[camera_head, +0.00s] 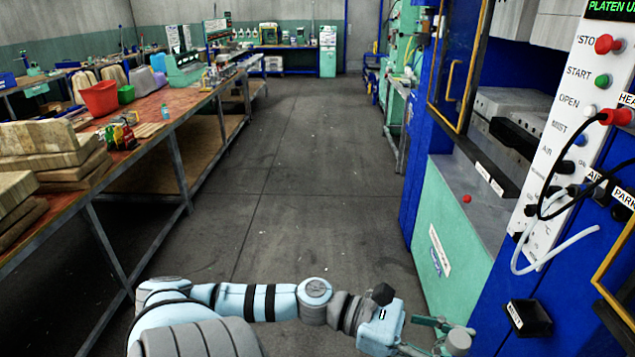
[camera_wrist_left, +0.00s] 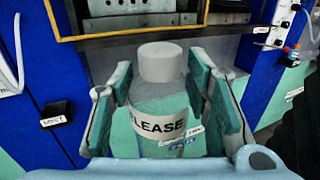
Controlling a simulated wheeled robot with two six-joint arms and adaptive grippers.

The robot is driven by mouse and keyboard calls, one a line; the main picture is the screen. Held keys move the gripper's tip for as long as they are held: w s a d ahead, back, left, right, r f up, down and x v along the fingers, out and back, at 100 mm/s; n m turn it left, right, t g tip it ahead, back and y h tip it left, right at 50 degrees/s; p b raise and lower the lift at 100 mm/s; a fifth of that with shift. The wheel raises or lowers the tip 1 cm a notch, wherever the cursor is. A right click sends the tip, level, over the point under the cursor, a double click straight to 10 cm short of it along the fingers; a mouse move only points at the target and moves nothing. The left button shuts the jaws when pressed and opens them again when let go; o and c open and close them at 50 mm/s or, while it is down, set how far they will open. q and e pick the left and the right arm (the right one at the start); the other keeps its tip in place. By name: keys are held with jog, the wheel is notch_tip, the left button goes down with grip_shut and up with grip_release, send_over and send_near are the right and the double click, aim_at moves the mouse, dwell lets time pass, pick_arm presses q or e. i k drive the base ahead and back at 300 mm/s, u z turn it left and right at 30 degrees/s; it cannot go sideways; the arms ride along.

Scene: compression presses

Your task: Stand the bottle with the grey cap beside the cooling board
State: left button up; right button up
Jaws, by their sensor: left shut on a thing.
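My left gripper (camera_head: 440,337) is at the bottom of the head view, in front of the green press base. In the left wrist view the left gripper (camera_wrist_left: 162,95) is shut on a bottle (camera_wrist_left: 155,97), with one teal-padded finger on each side. The bottle has a pale grey cap (camera_wrist_left: 160,62) and a white label on which "LEASE" can be read. It looks upright between the fingers; its lower part is hidden by the gripper. I cannot pick out a cooling board in either view. My right gripper is in neither view.
The blue-and-green press (camera_head: 455,225) with its control panel (camera_head: 580,120) stands close on the right. A black box (camera_head: 527,317) juts from its front. A long red-topped bench (camera_head: 165,125) with stacked wooden boards (camera_head: 45,150) runs along the left. The floor between is clear.

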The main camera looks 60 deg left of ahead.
aim_at(142, 119)
jog(key=u, duration=0.45)
jog(key=k, duration=0.55)
jog(key=u, duration=0.9)
jog(key=i, duration=2.2)
jog(key=u, duration=0.5)
jog(key=i, duration=2.65)
jog(key=u, duration=0.7)
jog(key=i, duration=2.75)
jog(key=u, duration=1.3)
jog(key=i, duration=2.35)
jog(key=u, duration=0.8)
jog(key=i, duration=0.45)
jog(key=u, duration=0.15)
